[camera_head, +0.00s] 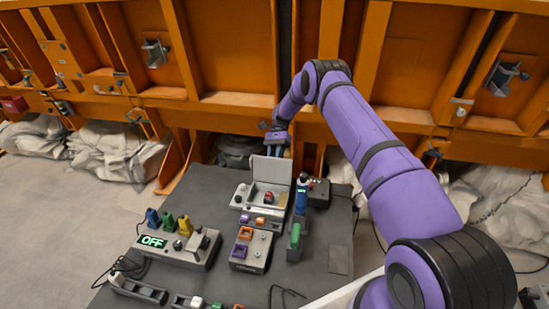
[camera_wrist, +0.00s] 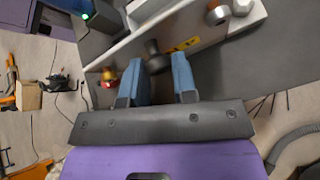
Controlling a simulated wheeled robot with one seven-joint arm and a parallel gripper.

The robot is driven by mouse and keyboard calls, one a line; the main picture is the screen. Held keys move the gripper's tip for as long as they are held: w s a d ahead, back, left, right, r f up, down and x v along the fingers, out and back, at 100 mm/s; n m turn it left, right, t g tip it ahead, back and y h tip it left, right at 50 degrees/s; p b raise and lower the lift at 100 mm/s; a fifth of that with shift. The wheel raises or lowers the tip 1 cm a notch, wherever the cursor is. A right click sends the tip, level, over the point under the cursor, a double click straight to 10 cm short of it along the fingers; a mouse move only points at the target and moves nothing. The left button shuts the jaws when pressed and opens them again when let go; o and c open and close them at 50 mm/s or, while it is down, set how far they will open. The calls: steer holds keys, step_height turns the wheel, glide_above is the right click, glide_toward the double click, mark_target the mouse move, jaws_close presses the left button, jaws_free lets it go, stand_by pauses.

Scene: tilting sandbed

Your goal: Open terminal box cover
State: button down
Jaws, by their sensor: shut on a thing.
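The terminal box (camera_head: 245,196) is a light grey box in the middle of the dark table. Its cover (camera_head: 271,170) stands raised, about upright, at the box's back edge. My gripper (camera_head: 275,151) is at the cover's top edge, pointing down. In the wrist view its two blue fingers (camera_wrist: 160,62) stand a little apart, with a black knob (camera_wrist: 154,50) on a pale panel (camera_wrist: 122,52) between their tips. The panel bears a yellow label. The gripper is shut on this knob; the exact contact is partly hidden by the fingers.
A grey console with a green OFF display (camera_head: 153,241) stands at the front left. A unit with orange and purple switches (camera_head: 250,250) is in front of the box. A blue and green device (camera_head: 298,225) stands close on its right. An orange steel wall (camera_head: 230,60) rises behind.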

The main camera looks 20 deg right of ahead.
steer(key=shift+w+a+f, duration=0.1)
steer(key=shift+a+f, duration=0.15)
steer(key=shift+f, duration=0.05)
steer(key=c, duration=0.9)
jaws_free()
steer(key=shift+w, duration=0.1)
steer(key=shift+v, duration=3.8)
